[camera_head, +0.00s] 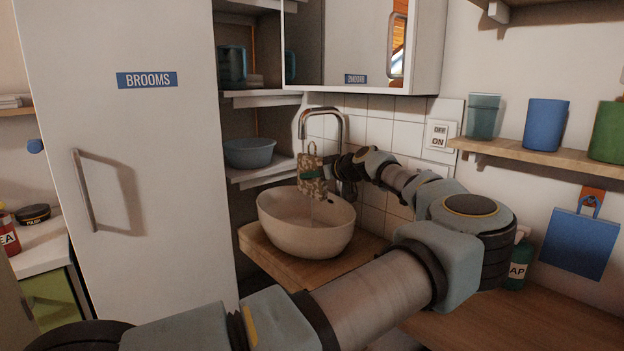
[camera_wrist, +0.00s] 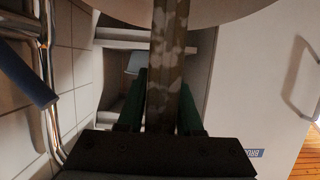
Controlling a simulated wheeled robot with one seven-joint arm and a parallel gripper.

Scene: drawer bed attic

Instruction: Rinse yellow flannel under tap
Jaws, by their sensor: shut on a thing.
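The flannel (camera_head: 312,187) is a hanging strip, mottled olive-brown and pale rather than plain yellow. It hangs below the mouth of the chrome tap (camera_head: 320,114) and above the oval basin (camera_head: 306,233). My gripper (camera_head: 309,175) reaches in from the right, with its green fingers shut on the flannel. In the wrist view, the flannel (camera_wrist: 170,60) runs between the two green fingers (camera_wrist: 165,95), and the basin's edge (camera_wrist: 200,10) shows at the top. Small pale specks show near the flannel's lower end; I cannot tell whether water is running.
The basin stands on a wooden counter (camera_head: 265,262). A blue bowl (camera_head: 249,152) sits on the shelf to the left, beside the tall brooms cupboard (camera_head: 130,130). An OFF/ON plate (camera_head: 438,136) is on the tiled wall. A soap bottle (camera_head: 518,262) stands behind my arm at right.

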